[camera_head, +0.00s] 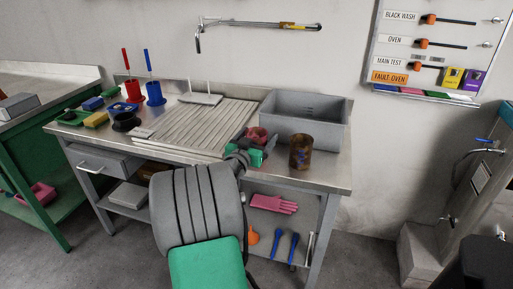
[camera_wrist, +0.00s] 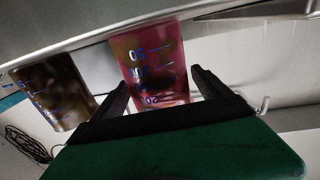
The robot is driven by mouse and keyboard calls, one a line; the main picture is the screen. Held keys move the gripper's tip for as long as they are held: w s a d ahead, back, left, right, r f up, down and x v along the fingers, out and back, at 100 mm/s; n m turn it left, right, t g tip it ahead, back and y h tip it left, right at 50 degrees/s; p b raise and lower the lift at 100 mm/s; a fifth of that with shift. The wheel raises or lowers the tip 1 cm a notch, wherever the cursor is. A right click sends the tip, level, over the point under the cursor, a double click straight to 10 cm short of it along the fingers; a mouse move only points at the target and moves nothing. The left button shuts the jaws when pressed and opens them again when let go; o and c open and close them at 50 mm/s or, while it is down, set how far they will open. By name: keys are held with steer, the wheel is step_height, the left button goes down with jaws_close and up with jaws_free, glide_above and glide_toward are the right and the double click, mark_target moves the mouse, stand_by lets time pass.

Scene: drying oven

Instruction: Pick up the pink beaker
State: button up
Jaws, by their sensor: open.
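The pink beaker (camera_head: 257,135) stands on the steel bench top, just left of the grey sink. In the wrist view the pink beaker (camera_wrist: 150,68) is stained, with blue graduation marks, and appears tilted in the picture. My gripper (camera_head: 262,149) is at the beaker's near side, partly covering it in the head view. In the wrist view the open fingers (camera_wrist: 158,86) show on either side of the lower part of the beaker. I cannot tell whether either finger touches it.
A brown stained beaker (camera_head: 300,152) stands to the right; it also shows in the wrist view (camera_wrist: 52,90). The grey sink (camera_head: 305,125) is behind. A ribbed drainboard (camera_head: 195,128) lies to the left, with red (camera_head: 133,92) and blue (camera_head: 154,93) brush holders beyond.

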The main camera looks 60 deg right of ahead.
steer(key=shift+d, duration=0.9)
steer(key=shift+a, duration=0.1)
steer(key=c, duration=1.4)
steer(key=shift+c, duration=0.2)
